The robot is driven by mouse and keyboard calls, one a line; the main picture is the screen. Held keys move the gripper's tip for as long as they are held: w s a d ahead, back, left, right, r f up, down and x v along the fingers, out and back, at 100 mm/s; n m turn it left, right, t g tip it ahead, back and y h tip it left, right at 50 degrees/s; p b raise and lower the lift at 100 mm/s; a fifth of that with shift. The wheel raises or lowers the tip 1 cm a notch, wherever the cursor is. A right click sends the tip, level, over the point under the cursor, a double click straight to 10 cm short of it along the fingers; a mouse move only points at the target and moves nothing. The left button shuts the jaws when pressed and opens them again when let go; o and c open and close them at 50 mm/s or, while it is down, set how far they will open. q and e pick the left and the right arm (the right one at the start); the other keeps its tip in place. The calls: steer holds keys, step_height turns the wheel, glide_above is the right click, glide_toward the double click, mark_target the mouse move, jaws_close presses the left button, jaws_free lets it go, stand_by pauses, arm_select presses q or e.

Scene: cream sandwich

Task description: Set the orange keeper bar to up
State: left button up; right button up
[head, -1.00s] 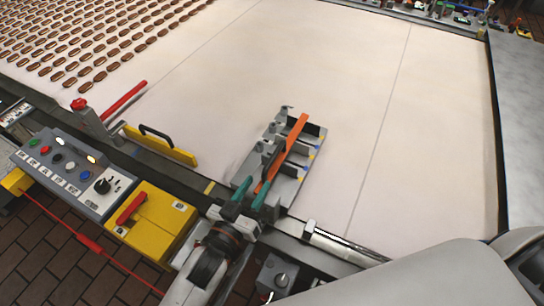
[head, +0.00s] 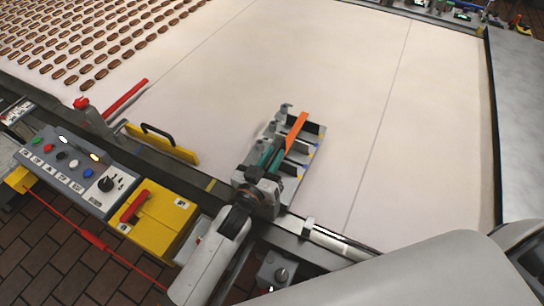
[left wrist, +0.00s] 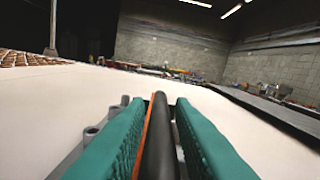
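The orange keeper bar (head: 296,130) lies lengthwise over a grey slotted fixture (head: 290,182) at the belt's front edge. Its far end shows; its near part is hidden by my left gripper. My left gripper (head: 271,155) is over the near half of the fixture, its teal fingers pointing away along the bar. In the left wrist view, the fingers (left wrist: 160,105) stand apart on either side of a dark round rod (left wrist: 161,135) and a thin strip of the orange bar (left wrist: 144,140). Firm contact with either is not visible. My right gripper is not in view.
A control box with buttons (head: 75,168) and a yellow box with a red handle (head: 155,220) stand left of my arm. A yellow guard with a dark handle (head: 165,146) is along the belt edge. The white belt (head: 370,100) is clear around the fixture; sandwiches (head: 80,40) cover its far left.

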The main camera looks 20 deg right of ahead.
mark_target(265, 169)
arm_select(q)
jaws_close()
steer(key=shift+a+f+b, duration=0.1)
steer(key=shift+b, duration=0.6)
steer(key=s+a+r+t+h+b, duration=0.1)
steer(key=t+h+b, duration=0.1)
steer(key=b, duration=0.3)
steer(key=s+a+r+t+h+b, duration=0.1)
steer(key=b, duration=0.4)
steer(key=shift+t+h, duration=0.4)
steer(key=shift+s+a+r+t+h+b, duration=0.3)
steer(key=shift+r+t+h+b, duration=0.15)
steer(key=shift+b, duration=0.65)
steer(key=shift+s+r, duration=0.1)
